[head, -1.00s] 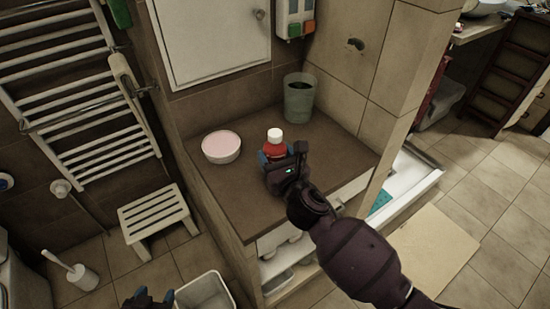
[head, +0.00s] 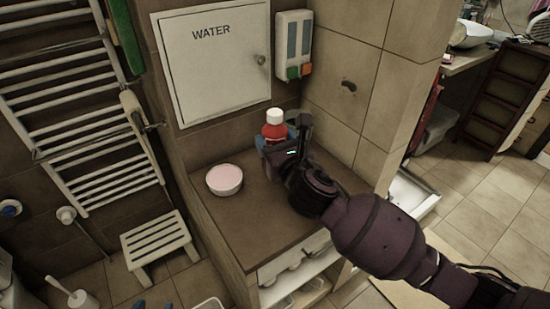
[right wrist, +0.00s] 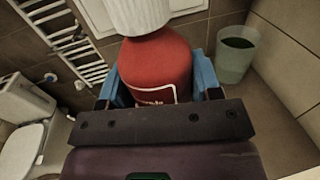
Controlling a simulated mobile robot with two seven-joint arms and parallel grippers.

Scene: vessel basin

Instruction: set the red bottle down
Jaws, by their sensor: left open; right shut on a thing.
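The red bottle (head: 274,131) with a white cap is between the fingers of my right gripper (head: 280,146), which is shut on it. In the right wrist view the bottle (right wrist: 155,68) stands between the blue fingers, with its cap cut by the top edge. In the head view the gripper hides the bottle's base, so I cannot tell whether it touches the brown counter (head: 245,215). My left gripper (head: 153,305) shows only its blue tips at the bottom edge of the head view, open and away from the bottle.
A white bowl with pink contents (head: 224,180) sits on the counter to the left of the bottle. A green cup (right wrist: 237,52) stands at the right in the right wrist view. The counter's front is bare. A white stool (head: 155,244) stands on the floor at left.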

